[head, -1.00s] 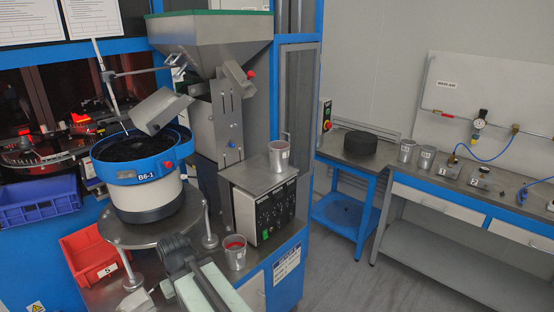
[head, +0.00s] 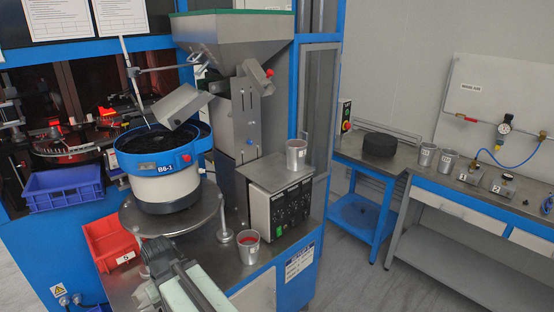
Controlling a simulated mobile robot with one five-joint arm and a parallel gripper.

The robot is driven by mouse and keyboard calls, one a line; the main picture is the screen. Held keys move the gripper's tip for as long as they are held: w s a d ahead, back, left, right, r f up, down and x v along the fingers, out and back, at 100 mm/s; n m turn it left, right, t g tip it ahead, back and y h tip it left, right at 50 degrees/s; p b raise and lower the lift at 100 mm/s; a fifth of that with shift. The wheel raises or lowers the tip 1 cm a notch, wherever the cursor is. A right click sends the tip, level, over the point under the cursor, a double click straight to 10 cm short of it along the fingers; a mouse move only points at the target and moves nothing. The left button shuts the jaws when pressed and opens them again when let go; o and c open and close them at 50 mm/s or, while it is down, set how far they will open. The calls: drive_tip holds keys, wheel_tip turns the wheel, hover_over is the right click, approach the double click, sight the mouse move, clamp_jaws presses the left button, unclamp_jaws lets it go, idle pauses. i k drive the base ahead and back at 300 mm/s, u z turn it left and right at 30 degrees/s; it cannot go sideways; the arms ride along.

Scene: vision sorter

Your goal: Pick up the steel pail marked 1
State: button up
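Several steel pails are in the head view. One pail (head: 296,153) stands upright on the grey control box, with a pale label too small to read. A second pail (head: 248,247) with red contents stands on the metal table below, right of the bowl feeder. Two more pails, a left one (head: 427,155) and a right one (head: 448,161), stand side by side on the right-hand bench. Their labels are small, and I cannot tell for sure which pail is marked 1. Part of my arm shows at the bottom, but my gripper's fingers are not visible.
The bowl feeder (head: 165,165) stands on a round plate left of the control box (head: 283,205). A red bin (head: 110,243) and a blue bin (head: 63,188) are at left. A black round block (head: 380,144) sits on a blue stand. Open floor lies at lower right.

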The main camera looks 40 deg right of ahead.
sight(295, 150)
drive_tip(key=u, duration=2.65)
drive_tip(key=k, duration=2.1)
drive_tip(key=z, duration=1.1)
drive_tip(key=i, duration=1)
